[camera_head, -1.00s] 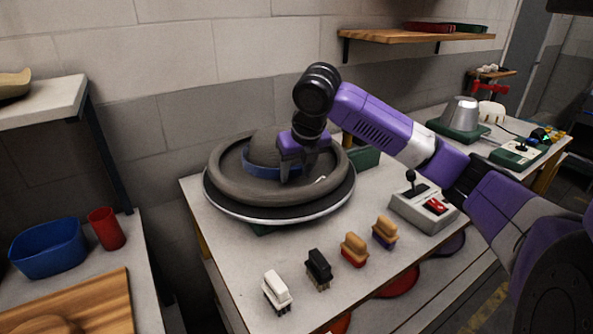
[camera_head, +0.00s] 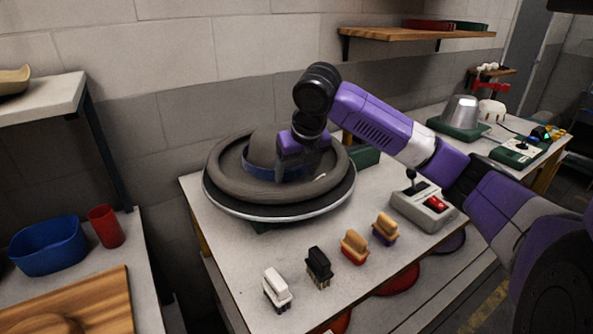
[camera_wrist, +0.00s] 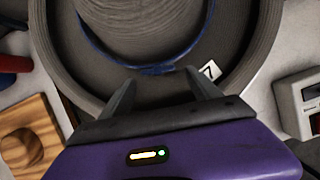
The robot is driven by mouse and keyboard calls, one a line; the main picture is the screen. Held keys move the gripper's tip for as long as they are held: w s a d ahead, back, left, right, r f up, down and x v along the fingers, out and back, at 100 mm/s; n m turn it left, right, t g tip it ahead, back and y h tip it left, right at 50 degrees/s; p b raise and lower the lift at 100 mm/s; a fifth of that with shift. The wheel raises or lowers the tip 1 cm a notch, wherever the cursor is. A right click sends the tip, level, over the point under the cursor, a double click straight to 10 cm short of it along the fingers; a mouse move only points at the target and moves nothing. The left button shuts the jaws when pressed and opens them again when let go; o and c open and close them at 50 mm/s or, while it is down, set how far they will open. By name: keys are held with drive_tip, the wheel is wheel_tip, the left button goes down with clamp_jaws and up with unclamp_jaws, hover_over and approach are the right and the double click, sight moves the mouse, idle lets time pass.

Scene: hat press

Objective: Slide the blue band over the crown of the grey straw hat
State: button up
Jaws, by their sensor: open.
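The grey straw hat (camera_head: 268,150) lies crown up on a round base with a pale rim (camera_head: 262,218). The blue band (camera_head: 258,171) runs around the lower crown, just above the brim, at least on the side I see; its far side is hidden. In the wrist view the band (camera_wrist: 150,69) shows as a thin blue arc at the foot of the crown (camera_wrist: 140,25). My gripper (camera_head: 293,177) is over the near right of the hat, pointing down. In the wrist view my gripper (camera_wrist: 156,84) is open, its fingers apart and empty, close to the band's near edge.
A small tag marked 7 (camera_wrist: 209,71) lies on the brim. Several brushes, including a white one (camera_head: 276,290) and a black one (camera_head: 319,268), stand along the table's front. A control box with a lever (camera_head: 423,208) is at right. Blue (camera_head: 48,247) and red (camera_head: 106,227) containers stand left.

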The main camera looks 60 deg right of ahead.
drive_tip(key=v, duration=0.7)
drive_tip(key=shift+r, duration=0.3)
drive_tip(key=shift+s+a, duration=0.1)
drive_tip(key=shift+s, duration=0.05)
